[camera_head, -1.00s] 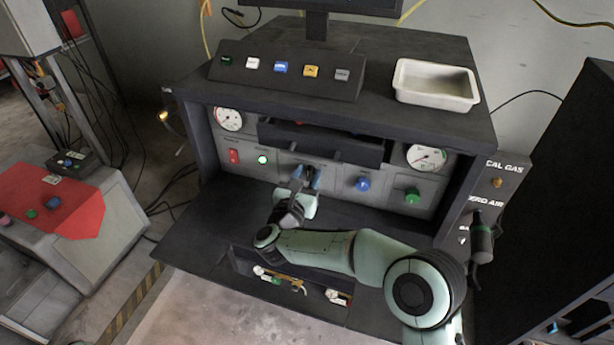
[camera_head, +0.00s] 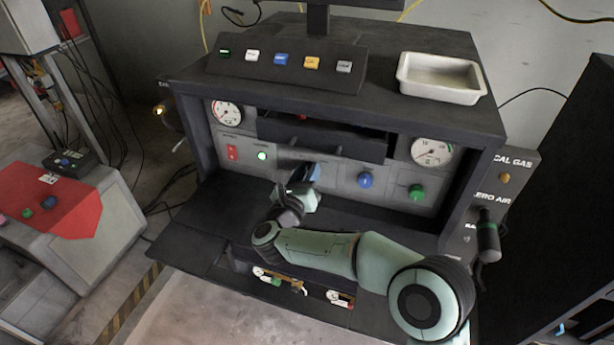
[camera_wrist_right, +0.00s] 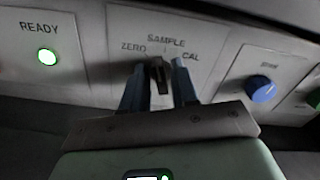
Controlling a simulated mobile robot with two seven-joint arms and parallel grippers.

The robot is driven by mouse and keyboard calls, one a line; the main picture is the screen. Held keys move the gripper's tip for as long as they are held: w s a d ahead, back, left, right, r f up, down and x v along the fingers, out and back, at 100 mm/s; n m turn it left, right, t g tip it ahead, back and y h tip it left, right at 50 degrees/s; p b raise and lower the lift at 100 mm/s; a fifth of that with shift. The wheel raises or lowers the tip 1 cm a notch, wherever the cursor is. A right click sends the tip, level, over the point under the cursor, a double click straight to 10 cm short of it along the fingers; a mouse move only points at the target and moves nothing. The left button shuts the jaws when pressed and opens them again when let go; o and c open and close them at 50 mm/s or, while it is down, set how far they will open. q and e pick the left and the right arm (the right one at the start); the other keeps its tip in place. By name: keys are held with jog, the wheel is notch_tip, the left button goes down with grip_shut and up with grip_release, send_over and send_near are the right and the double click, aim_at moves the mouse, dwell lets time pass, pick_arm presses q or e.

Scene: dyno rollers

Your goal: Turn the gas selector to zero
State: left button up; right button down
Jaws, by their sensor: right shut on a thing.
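The gas selector (camera_wrist_right: 160,76) is a small dark knob on the grey panel in the right wrist view. The labels ZERO, SAMPLE and CAL stand to its left, above it and to its right. The knob looks close to upright; its exact pointing is hard to tell. My right gripper (camera_wrist_right: 159,88) has its two blue-grey fingers on either side of the knob and is shut on it. In the head view, my right gripper (camera_head: 306,174) is at the panel and hides the selector. My left gripper is not in view.
Right of the selector are a blue knob (camera_head: 365,180) and a green knob (camera_head: 416,192). Left are a lit green READY light (camera_head: 262,156) and a red switch (camera_head: 232,152). A dark open drawer (camera_head: 325,138) juts out above my gripper. A white tray (camera_head: 440,80) sits on top.

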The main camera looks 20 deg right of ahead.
jog(key=n, duration=0.5)
jog(key=shift+w+a+f+n, duration=0.1)
jog(key=shift+n, duration=0.3)
dwell(0.4)
jog(key=c, duration=1.2)
grip_release()
jog(key=shift+o, duration=0.2)
jog(key=v, duration=1.3)
jog(key=shift+a, duration=0.2)
